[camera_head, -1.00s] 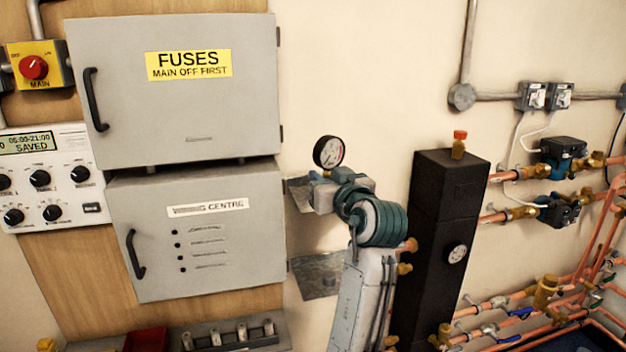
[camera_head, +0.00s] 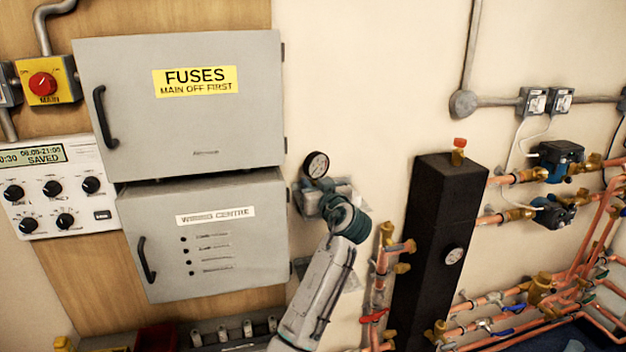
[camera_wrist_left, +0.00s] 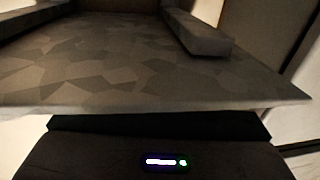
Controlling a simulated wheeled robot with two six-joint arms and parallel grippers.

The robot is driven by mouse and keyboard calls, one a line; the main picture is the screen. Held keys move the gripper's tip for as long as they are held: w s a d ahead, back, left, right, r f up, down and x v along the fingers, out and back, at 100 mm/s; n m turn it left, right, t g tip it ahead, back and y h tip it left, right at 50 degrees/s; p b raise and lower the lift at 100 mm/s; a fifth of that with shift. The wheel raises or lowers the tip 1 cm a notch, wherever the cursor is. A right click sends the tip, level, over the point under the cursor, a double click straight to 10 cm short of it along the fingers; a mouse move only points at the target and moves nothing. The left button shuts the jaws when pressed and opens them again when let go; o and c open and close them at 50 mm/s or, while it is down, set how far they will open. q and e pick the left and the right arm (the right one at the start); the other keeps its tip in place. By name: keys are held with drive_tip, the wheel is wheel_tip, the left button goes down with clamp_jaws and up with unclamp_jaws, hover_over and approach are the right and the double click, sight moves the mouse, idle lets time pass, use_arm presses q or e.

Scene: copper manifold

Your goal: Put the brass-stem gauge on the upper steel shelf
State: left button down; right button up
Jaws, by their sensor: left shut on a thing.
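The gauge (camera_head: 316,165) has a round white dial with a dark rim and stands upright in the head view. My left gripper (camera_head: 321,187) is shut on it below the dial; the fingers hide its stem. The upper steel shelf (camera_head: 299,200) is a small grey plate on the wall beside the cabinets, mostly hidden behind my gripper and wrist. Whether the gauge touches the shelf I cannot tell. In the left wrist view a grey mottled surface fills the upper part; the gauge cannot be made out there. My right gripper is not in view.
A lower steel shelf (camera_head: 301,266) is partly hidden behind my left arm. The grey fuse cabinet (camera_head: 180,120) and wiring centre cabinet (camera_head: 215,260) stand close on the left. A black tank (camera_head: 436,240) and copper pipes (camera_head: 384,265) are on the right.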

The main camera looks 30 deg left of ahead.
use_arm(q)
drive_tip(key=shift+f, duration=0.15)
drive_tip(key=c, duration=1.7)
unclamp_jaws()
drive_tip(key=o, duration=0.4)
drive_tip(key=b+v, duration=0.4)
drive_tip(key=v, duration=0.8)
drive_tip(key=shift+b, duration=0.3)
